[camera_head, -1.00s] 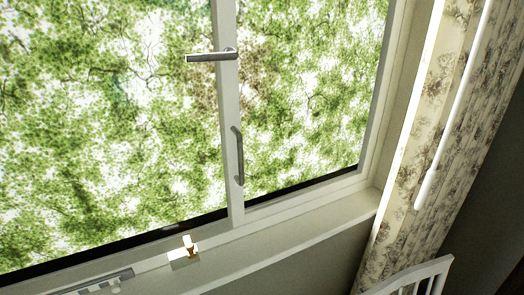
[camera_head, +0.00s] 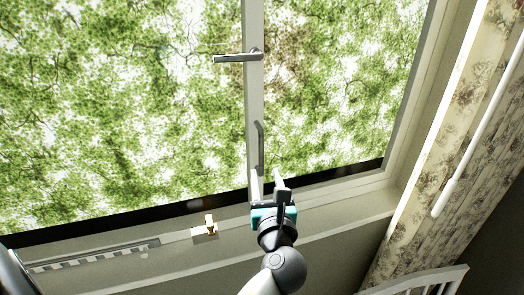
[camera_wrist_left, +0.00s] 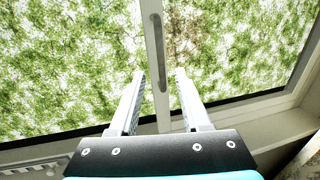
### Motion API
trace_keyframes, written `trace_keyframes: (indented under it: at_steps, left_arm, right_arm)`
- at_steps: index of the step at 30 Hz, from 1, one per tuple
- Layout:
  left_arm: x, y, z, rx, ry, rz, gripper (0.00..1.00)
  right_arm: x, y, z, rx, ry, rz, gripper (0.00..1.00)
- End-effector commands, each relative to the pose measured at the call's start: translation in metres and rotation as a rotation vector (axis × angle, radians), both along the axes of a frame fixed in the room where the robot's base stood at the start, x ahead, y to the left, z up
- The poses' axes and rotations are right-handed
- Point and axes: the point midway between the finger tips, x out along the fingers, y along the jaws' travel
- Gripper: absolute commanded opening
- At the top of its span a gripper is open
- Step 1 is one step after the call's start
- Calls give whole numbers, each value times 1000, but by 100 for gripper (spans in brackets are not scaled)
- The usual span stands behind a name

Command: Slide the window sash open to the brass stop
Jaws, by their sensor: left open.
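The window sash has a white stile (camera_head: 253,95) running down the middle of the window. A grey vertical pull handle (camera_head: 260,145) is on its lower part. The small brass stop (camera_head: 210,224) stands on the sill track, left of the stile. My left gripper (camera_head: 266,174) is open and empty, with its fingertips just below the pull handle in the head view. In the left wrist view, the pull handle (camera_wrist_left: 160,50) appears in line with the gap between the fingers (camera_wrist_left: 160,74); contact cannot be told. My right gripper is not in view.
A grey lever handle (camera_head: 237,56) sticks out to the left higher on the stile. A slotted strip (camera_head: 95,256) lies along the sill at the lower left. A patterned curtain (camera_head: 450,130) hangs on the right, with a white chair back (camera_head: 430,280) below it.

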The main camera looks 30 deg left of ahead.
Motion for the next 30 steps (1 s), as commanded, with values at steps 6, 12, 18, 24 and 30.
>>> trace_keyframes:
  at_steps: [6,12,18,24,30]
  left_arm:
    - [39,30,1,2,-2,1,47]
    - [65,51,0,-1,-1,0,47]
    - [79,62,0,-2,-1,-1,47]
    - [82,64,-1,-3,0,-1,47]
    - [82,64,-1,-3,0,-1,43]
  right_arm:
    - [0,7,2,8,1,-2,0]
    - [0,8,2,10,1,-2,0]
    - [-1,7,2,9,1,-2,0]
    - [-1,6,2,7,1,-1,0]
    - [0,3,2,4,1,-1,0]
